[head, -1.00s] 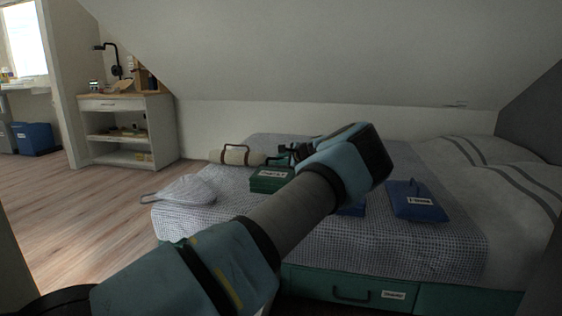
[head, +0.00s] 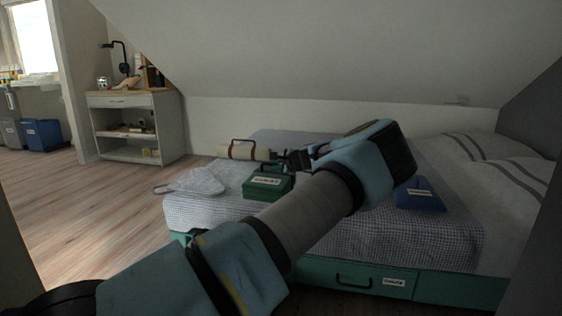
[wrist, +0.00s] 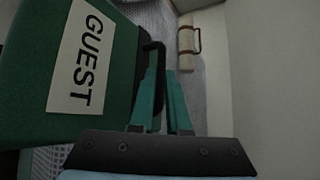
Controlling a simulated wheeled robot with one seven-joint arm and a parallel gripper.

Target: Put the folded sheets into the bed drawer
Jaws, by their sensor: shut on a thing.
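The green folded sheets (head: 256,190) are a boxy bundle with a dark top handle and a white label; the label reads GUEST on the bundle in the wrist view (wrist: 30,100). My gripper (head: 292,160) is at the bundle's upper right in the head view. In the wrist view, its teal fingers (wrist: 164,95) are shut on the dark handle. Whether the bundle is clear of the bed cannot be told. A blue labelled bundle (head: 420,195) lies on the bed right of my arm. The green bed drawer (head: 345,284) below the mattress looks shut, with a black handle and an unreadable label.
A cream roll with brown straps (head: 245,150) lies at the bed's far side. A pale grey cloth item (head: 195,182) lies at the bed's left corner. Sloped ceiling hangs low over the bed. Open wood floor (head: 90,215) is at the left, before a shelf unit (head: 140,130).

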